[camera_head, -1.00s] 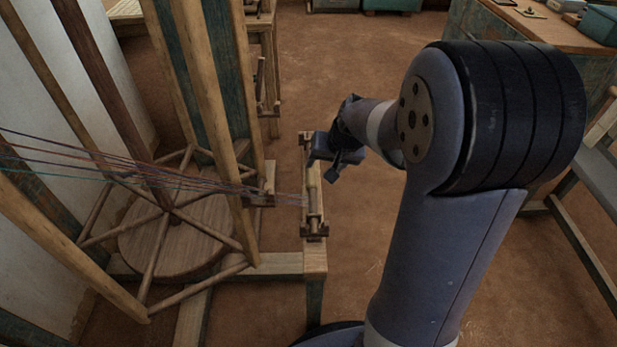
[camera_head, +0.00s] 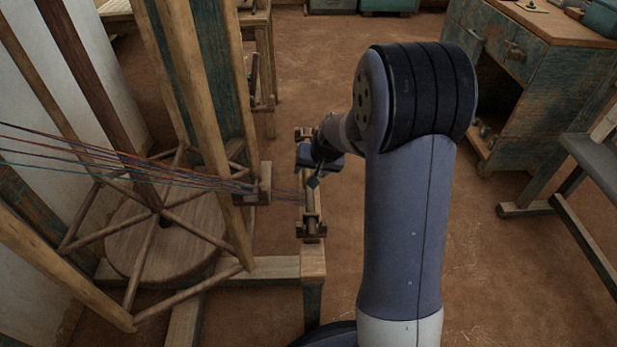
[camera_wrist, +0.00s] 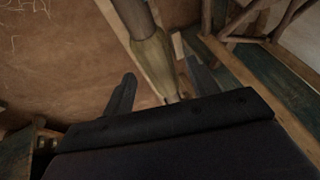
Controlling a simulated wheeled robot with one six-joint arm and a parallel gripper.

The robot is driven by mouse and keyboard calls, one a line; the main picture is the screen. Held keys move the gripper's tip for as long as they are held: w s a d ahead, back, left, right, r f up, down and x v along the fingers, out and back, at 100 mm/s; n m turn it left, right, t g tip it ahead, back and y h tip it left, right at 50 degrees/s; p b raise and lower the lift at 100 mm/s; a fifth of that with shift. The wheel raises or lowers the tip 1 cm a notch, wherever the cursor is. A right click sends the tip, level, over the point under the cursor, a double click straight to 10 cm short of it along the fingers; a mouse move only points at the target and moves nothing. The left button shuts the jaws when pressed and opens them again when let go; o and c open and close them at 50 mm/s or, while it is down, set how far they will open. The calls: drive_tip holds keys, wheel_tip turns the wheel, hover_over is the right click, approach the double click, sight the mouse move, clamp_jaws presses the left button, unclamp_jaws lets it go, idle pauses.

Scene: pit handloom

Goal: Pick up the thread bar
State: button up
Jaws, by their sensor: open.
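The thread bar (camera_head: 310,204) is a short, round wooden bar resting on the narrow wooden stand (camera_head: 314,263), with coloured threads reaching it from the left. My gripper (camera_head: 314,180) is open above the bar and hides part of it in the head view. In the wrist view the bar (camera_wrist: 154,58) shows as a pale, rounded length between the two dark fingers of my gripper (camera_wrist: 160,78). The fingers are apart and do not hold it. I cannot tell how far the fingertips reach down around the bar.
A wooden frame with tall posts and a round wooden disc (camera_head: 165,243) stands to the left. The coloured threads (camera_head: 130,163) cross it. A worn cabinet (camera_head: 535,95) and a bench (camera_head: 590,160) stand on the right. The earthen floor between is open.

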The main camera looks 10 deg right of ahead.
drive_tip(key=shift+w+a+f, duration=0.1)
drive_tip(key=shift+w+f, duration=0.15)
drive_tip(key=shift+f, duration=0.35)
drive_tip(key=shift+c, duration=0.6)
drive_tip(key=c, duration=1.1)
drive_tip(key=shift+r, duration=0.15)
